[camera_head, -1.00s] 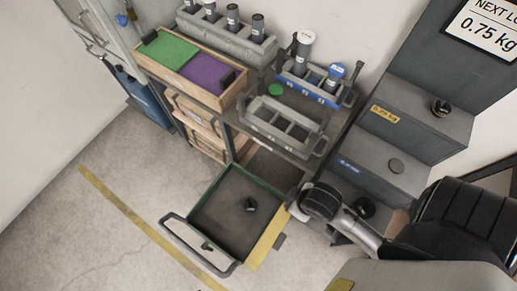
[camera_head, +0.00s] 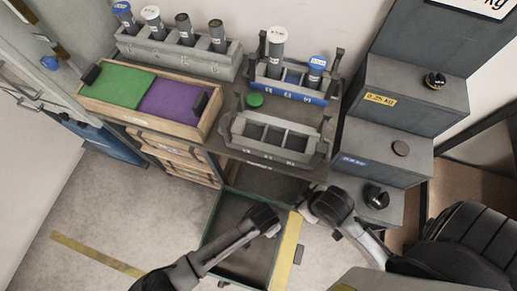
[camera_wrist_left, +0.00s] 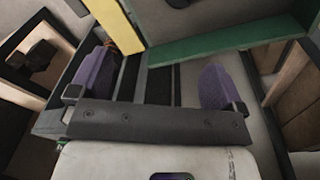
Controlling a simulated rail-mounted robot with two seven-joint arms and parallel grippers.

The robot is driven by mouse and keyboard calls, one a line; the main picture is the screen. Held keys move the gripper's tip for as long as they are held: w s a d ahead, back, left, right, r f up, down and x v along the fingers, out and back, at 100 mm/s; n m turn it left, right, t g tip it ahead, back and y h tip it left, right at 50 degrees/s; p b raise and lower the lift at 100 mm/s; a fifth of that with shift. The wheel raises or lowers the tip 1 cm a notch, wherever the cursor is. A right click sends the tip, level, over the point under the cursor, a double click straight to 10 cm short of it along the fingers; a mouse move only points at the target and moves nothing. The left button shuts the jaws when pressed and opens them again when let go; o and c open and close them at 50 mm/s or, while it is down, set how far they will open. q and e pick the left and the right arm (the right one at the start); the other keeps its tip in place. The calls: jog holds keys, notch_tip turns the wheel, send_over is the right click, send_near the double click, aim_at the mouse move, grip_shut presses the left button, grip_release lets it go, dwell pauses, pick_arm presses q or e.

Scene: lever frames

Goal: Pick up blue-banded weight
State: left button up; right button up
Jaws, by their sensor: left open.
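I cannot make out a blue band on any dark weight. A black knobbed weight (camera_head: 375,198) stands on the lowest grey step, and another with a gold band (camera_head: 435,80) stands on the top step. My left gripper (camera_head: 270,226) is over the open green-edged drawer (camera_head: 212,222). The left wrist view shows its purple-padded jaws (camera_wrist_left: 155,82) apart, with no weight visible between them. The drawer's dark weight is hidden in the head view. My right gripper (camera_head: 307,205) is by the drawer's right edge, its jaws unclear.
A grey slotted rack (camera_head: 275,138) and a blue rack (camera_head: 290,90) holding cylinders stand on the bench. A wooden tray with green (camera_head: 118,85) and purple (camera_head: 172,103) pads is left of them. Grey steps (camera_head: 390,160) rise at right.

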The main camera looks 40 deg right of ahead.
pick_arm(q)
jog(key=shift+y, duration=0.5)
jog(key=f+b, duration=0.1)
jog(key=f, duration=0.2)
jog(key=w+a+f+b, duration=0.1)
jog(key=f, duration=0.3)
jog(key=a+f+b, duration=0.1)
jog(key=f+b, duration=0.1)
jog(key=f, duration=0.1)
jog(key=shift+w+a+f, duration=0.15)
jog(key=shift+w+f, duration=0.15)
jog(key=shift+w, duration=0.1)
jog(key=shift+a+f+b, duration=0.15)
jog(key=shift+f+b, duration=1.45)
jog(key=shift+f, duration=1.1)
jog(key=shift+r, duration=0.1)
jog(key=c, duration=1.3)
